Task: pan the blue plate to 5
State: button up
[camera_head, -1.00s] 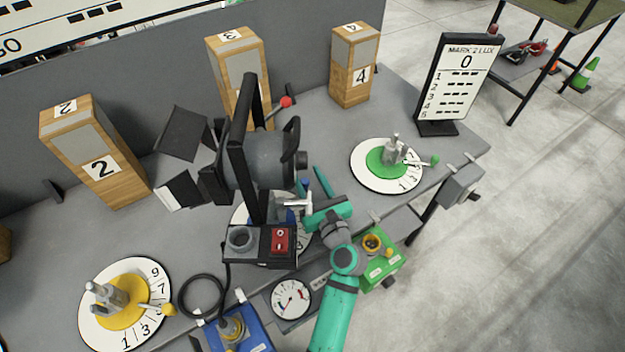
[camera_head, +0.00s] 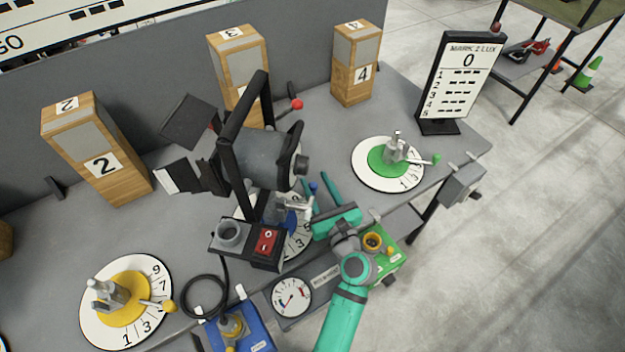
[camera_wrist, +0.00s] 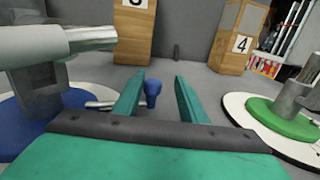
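The blue plate (camera_head: 291,220) lies in the middle of a white numbered dial (camera_head: 299,241) on the bench, partly hidden by the lamp. Its short lever ends in a blue knob (camera_head: 313,186), also seen in the wrist view (camera_wrist: 152,88). My gripper (camera_head: 319,189) is open, with its two green fingers on either side of the knob. In the wrist view the knob is closer to the left finger; whether they touch I cannot tell. A 5 shows on the dial's right side, but the exact pointer reading is unclear.
A yellow plate (camera_head: 124,300) is at left, a green plate (camera_head: 390,160) at right. Wooden blocks (camera_head: 355,64) and a score board (camera_head: 459,77) stand behind.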

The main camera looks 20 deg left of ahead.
jog(key=shift+s+d, duration=0.6)
jog(key=shift+d, duration=0.35)
jog(key=shift+s+d, duration=0.55)
jog(key=shift+d, duration=0.4)
jog(key=shift+s+d, duration=0.6)
jog(key=shift+d, duration=0.35)
jog(key=shift+s+d, duration=0.3)
jog(key=shift+d, duration=0.3)
jog(key=shift+s+d, duration=0.3)
jog(key=shift+d, duration=0.25)
jog(key=shift+o, duration=0.5)
jog(key=shift+d, duration=0.1)
jog(key=v, duration=1)
jog(key=shift+s, duration=0.55)
jog(key=shift+c, duration=0.5)
